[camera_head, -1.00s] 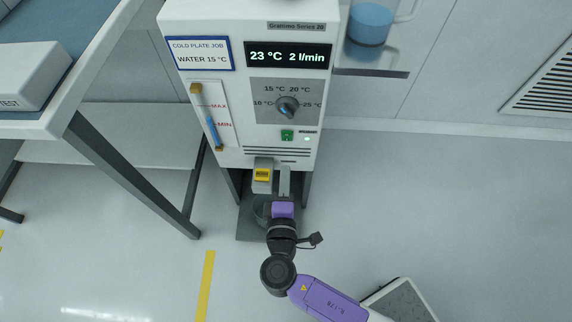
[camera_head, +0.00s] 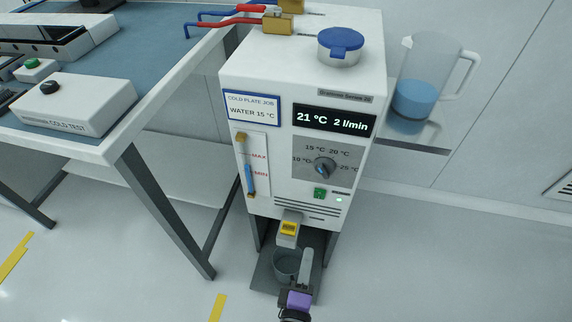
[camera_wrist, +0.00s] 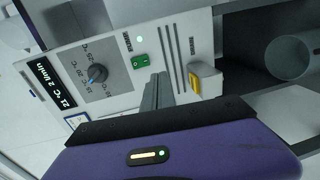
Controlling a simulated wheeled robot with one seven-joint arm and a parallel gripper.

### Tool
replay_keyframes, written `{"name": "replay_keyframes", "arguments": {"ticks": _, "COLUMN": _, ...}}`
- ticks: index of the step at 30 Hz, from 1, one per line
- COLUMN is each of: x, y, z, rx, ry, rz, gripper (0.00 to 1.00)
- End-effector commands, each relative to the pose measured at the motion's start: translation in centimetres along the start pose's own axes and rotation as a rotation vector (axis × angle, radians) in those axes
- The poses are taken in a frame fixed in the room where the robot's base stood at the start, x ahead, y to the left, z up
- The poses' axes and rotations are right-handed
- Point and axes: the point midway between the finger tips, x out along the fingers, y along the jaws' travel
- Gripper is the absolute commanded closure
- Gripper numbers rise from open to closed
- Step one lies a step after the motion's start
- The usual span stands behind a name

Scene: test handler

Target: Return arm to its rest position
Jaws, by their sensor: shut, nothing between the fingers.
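My gripper (camera_head: 307,262) is at the bottom of the head view, low in front of the white chiller (camera_head: 245,215). Its grey fingers are shut and empty, just right of the yellow-fronted tap (camera_head: 289,228). They overlap the right side of a grey pot (camera_head: 284,268) in this view; I cannot tell the gap. In the wrist view the shut fingers (camera_wrist: 157,90) point at the chiller's front, between the green switch (camera_wrist: 140,61) and the yellow tap part (camera_wrist: 195,82). The chiller display (camera_head: 334,121) reads 21 °C, 2 l/min. The dial (camera_head: 325,168) is below it.
A bench (camera_head: 165,60) with a white COLD TEST box (camera_head: 75,105) stands left of the chiller, its leg (camera_head: 165,215) near. A jug (camera_head: 418,85) stands behind right. The right floor is clear.

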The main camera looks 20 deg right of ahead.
Motion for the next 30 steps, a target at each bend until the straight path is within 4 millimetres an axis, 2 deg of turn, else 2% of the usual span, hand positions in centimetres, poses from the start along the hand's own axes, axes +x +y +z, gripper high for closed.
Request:
{"name": "replay_keyframes", "arguments": {"ticks": 6, "x": 0.0, "y": -0.1, "z": -0.5, "rx": -0.006, "ry": 0.02, "rz": -0.006, "gripper": 1.0}}
{"name": "replay_keyframes", "arguments": {"ticks": 8, "x": 0.0, "y": -0.8, "z": -1.4, "rx": -0.002, "ry": 0.056, "rz": -0.034, "gripper": 1.0}}
{"name": "replay_keyframes", "arguments": {"ticks": 11, "x": -0.3, "y": -1.5, "z": -4.1, "rx": 0.06, "ry": 0.156, "rz": -0.12, "gripper": 1.0}}
{"name": "replay_keyframes", "arguments": {"ticks": 14, "x": -1.8, "y": -2.9, "z": -5.7, "rx": 0.155, "ry": 0.276, "rz": -0.253, "gripper": 1.0}}
{"name": "replay_keyframes", "arguments": {"ticks": 16, "x": -3.3, "y": -3.8, "z": -5.8, "rx": 0.24, "ry": 0.347, "rz": -0.349, "gripper": 1.0}}
{"name": "replay_keyframes", "arguments": {"ticks": 19, "x": -5.8, "y": -4.0, "z": -5.1, "rx": 0.385, "ry": 0.437, "rz": -0.471, "gripper": 1.0}}
{"name": "replay_keyframes", "arguments": {"ticks": 23, "x": -9.2, "y": -2.0, "z": -2.9, "rx": 0.618, "ry": 0.523, "rz": -0.584, "gripper": 1.0}}
{"name": "replay_keyframes", "arguments": {"ticks": 26, "x": -11.4, "y": 0.9, "z": -0.6, "rx": 0.806, "ry": 0.561, "rz": -0.623, "gripper": 1.0}}
{"name": "replay_keyframes", "arguments": {"ticks": 30, "x": -13.6, "y": 6.1, "z": 3.4, "rx": 1.052, "ry": 0.575, "rz": -0.617, "gripper": 1.0}}
